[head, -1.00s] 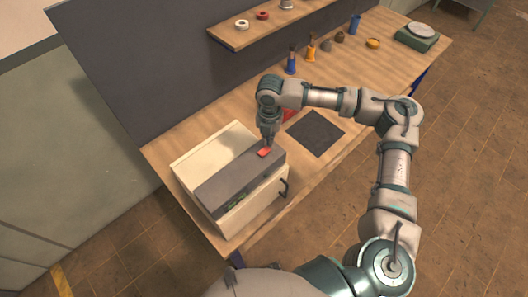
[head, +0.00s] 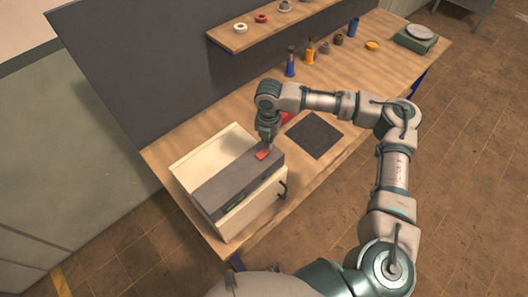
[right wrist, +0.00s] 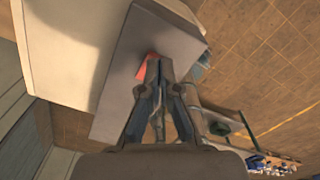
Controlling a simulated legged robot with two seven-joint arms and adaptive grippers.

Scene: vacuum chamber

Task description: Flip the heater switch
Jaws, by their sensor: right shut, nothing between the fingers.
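A cream box with a dark grey sloped panel (head: 225,182) stands at the near left end of the wooden bench. A red switch (head: 262,155) sits near the right end of that panel. In the right wrist view the red switch (right wrist: 147,66) shows just at the fingertips, partly hidden behind them. My right gripper (head: 269,146) points down at the switch, and it also shows in the right wrist view (right wrist: 159,62) with its fingers together and empty. The fingertips are at or very near the switch; I cannot tell whether they touch. My left gripper is not in view.
A black mat (head: 314,135) lies to the right of the box. Several small items, including a blue bottle (head: 290,66), stand farther back. A shelf (head: 260,35) is above the bench. A dark handle (head: 283,189) sticks out of the box's front.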

